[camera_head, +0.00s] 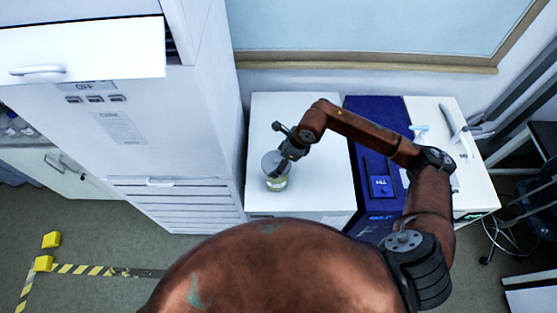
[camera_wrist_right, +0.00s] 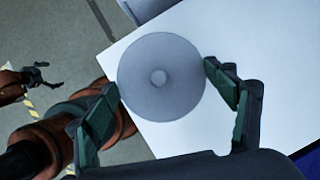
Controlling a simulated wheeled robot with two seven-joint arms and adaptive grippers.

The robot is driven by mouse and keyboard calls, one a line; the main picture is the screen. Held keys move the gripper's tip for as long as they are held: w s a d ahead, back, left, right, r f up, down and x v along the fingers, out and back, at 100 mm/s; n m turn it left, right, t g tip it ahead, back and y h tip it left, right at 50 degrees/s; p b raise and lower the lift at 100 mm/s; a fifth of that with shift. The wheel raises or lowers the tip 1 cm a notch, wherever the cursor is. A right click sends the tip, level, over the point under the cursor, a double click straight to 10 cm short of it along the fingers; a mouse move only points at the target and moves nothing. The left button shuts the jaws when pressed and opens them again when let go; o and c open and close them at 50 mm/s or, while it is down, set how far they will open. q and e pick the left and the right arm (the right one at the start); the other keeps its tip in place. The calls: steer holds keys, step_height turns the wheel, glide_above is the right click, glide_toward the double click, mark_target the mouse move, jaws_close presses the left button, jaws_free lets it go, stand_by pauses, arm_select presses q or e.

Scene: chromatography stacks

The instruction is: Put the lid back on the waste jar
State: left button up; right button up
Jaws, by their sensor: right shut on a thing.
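The waste jar (camera_head: 277,184), glassy with a yellowish lower part, stands on the white bench top near its left side. A round grey lid (camera_wrist_right: 161,77) with a small knob in its middle lies between the fingers of my right gripper (camera_wrist_right: 163,83), which is shut on it. In the head view the right gripper (camera_head: 288,151) and the grey lid (camera_head: 271,161) are at the top of the jar. The lid hides the jar in the wrist view. I cannot tell whether lid and rim touch. My left gripper (camera_wrist_right: 38,77) shows small at the left of the wrist view, its jaw state unclear.
A blue instrument (camera_head: 375,125) stands right of the white bench top (camera_head: 312,190), and a white surface with a pipette-like tool (camera_head: 456,125) lies beyond it. A tall white cabinet (camera_head: 205,110) borders the left. The bench top around the jar is clear.

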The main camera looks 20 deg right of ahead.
steer(key=shift+b, duration=0.35)
stand_by(0.4)
stand_by(0.3)
steer(key=o, duration=1)
steer(key=shift+o, duration=0.2)
steer(key=shift+r+p, duration=1.3)
steer(key=shift+r, duration=2.25)
jaws_close()
